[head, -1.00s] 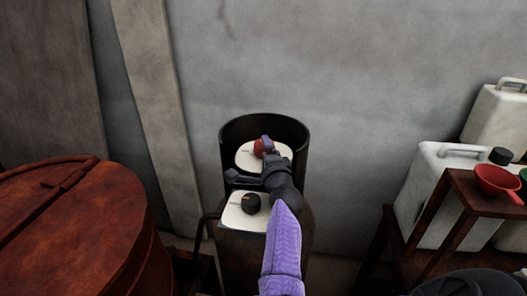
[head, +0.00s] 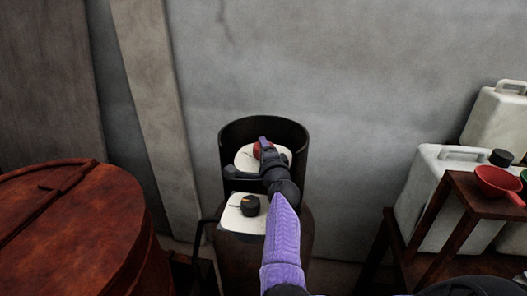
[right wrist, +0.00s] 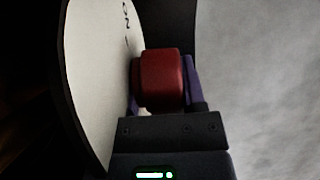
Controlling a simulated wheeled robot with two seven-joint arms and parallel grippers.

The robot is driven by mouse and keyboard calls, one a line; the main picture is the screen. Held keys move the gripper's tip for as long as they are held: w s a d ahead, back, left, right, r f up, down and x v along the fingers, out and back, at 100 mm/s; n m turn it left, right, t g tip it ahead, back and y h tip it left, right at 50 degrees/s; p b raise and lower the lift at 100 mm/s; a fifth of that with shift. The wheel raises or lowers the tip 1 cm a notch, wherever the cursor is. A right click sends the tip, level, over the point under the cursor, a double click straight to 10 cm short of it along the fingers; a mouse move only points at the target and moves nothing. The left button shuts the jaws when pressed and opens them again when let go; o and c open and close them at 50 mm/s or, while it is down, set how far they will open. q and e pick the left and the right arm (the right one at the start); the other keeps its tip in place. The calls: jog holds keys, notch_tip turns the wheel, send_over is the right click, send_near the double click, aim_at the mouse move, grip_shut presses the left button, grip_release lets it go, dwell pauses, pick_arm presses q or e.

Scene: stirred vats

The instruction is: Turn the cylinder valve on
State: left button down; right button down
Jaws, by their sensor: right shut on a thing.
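The red valve knob (head: 258,150) sits in front of a round white plate (head: 245,158) inside the dark collar of the cylinder (head: 232,132). In the right wrist view the red knob (right wrist: 162,80) fills the space between my fingers, and the white plate (right wrist: 95,75) with dark lettering is beside it. My right gripper (head: 265,147) is shut on the red knob, its purple fingers on either side. The gripper body hides part of the plate and knob in the head view. My left gripper is not in view.
A black knob (head: 250,205) on a lower white plate (head: 232,217) is just below my right gripper. A rusty red vat lid (head: 70,220) stands at the left. White jugs (head: 430,190) and a small table with a red bowl (head: 498,182) are at the right.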

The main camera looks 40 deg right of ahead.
jog(key=shift+f+n+t+y+b, duration=0.1)
jog(key=shift+n+t+y+b, duration=0.4)
jog(key=shift+y, duration=0.4)
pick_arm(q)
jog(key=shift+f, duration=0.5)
pick_arm(e)
jog(key=c, duration=0.6)
grip_release()
jog(key=o, duration=0.4)
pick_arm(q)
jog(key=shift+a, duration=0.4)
